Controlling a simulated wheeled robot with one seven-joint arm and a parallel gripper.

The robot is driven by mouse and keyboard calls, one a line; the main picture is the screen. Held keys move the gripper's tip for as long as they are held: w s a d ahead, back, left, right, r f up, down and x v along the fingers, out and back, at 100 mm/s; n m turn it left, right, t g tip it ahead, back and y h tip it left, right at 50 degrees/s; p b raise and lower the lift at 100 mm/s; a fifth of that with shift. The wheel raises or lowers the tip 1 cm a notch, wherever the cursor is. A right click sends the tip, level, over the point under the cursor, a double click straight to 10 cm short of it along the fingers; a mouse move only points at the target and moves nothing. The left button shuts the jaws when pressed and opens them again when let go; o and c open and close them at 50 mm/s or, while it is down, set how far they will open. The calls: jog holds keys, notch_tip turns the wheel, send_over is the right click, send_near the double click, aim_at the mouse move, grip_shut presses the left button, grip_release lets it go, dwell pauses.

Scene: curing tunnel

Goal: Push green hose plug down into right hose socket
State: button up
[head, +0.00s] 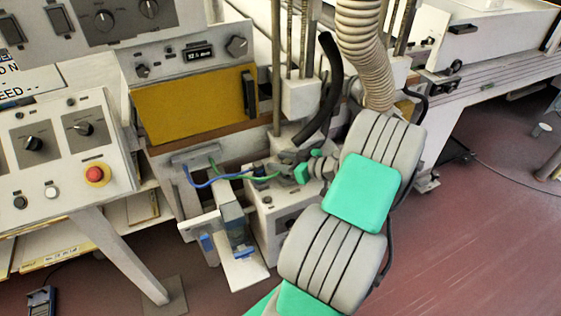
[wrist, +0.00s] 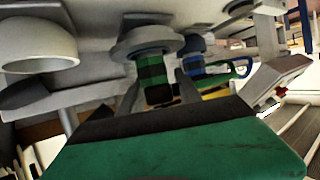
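The green plug (wrist: 153,70), with dark bands, shows in the wrist view at the middle top, lined up with a round grey collar (wrist: 147,43). I cannot tell how deep it sits. A blue plug (wrist: 194,64) is just right of it. In the head view a green hose (head: 232,174) and a blue hose (head: 208,184) run to a small grey fixture, where the sockets are mostly hidden. My gripper (head: 287,168) is close beside this fixture, at the hose ends. Its fingertips are dark and small, and I cannot tell whether they hold the plug.
A grey fixture box (head: 268,222) stands under my gripper. A thick black hose (head: 326,92) and a ribbed beige duct (head: 362,48) hang close above my wrist. A control panel (head: 60,150) with a red button stands at left. The reddish floor at right is mostly clear.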

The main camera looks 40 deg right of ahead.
jog(key=shift+o, duration=1)
